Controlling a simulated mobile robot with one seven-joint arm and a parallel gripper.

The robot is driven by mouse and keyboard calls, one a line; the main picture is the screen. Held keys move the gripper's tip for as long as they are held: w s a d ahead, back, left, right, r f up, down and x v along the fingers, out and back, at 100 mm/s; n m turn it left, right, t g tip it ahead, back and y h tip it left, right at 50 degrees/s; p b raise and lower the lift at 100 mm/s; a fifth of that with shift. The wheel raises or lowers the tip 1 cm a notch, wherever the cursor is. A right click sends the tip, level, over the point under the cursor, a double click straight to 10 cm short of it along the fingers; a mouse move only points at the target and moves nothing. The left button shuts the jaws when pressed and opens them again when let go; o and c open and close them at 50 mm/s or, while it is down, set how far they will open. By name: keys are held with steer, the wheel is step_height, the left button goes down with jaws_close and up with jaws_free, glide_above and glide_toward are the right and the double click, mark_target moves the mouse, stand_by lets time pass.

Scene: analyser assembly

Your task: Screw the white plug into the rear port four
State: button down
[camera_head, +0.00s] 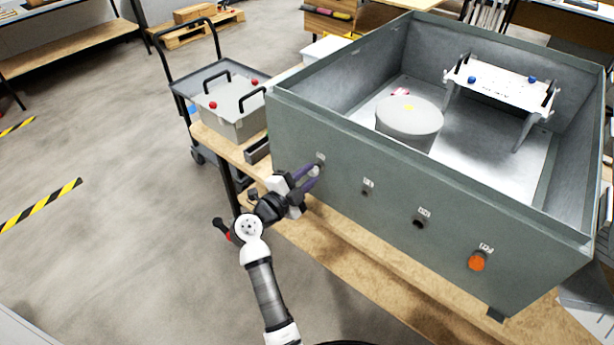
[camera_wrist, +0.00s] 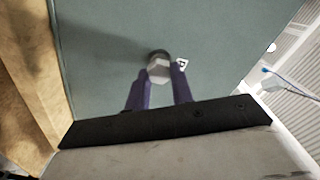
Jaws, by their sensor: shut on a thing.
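The large grey-green analyser case (camera_head: 400,170) stands on a wooden bench, with a row of ports along the wall facing me. My gripper (camera_head: 312,173) is at the leftmost port of that row. Its purple fingers are shut on the white plug (camera_wrist: 158,70), a pale hexagonal head in the wrist view. The plug is at the dark round port (camera_wrist: 157,54), in line with it. How deep it sits in the port cannot be told. A small white label (camera_wrist: 182,64) beside the port is hard to read. In the head view my fingers mostly hide the plug.
Right along the same wall are two dark ports (camera_head: 365,193) and (camera_head: 418,223), then an orange plug (camera_head: 477,263). The open case holds a grey cylinder (camera_head: 409,118) and a white bracket plate (camera_head: 500,85). A grey box (camera_head: 232,105) with handles stands behind my gripper. Floor on the left is clear.

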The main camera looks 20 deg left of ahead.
steer(key=shift+w+d, duration=0.1)
steer(key=shift+w, duration=0.2)
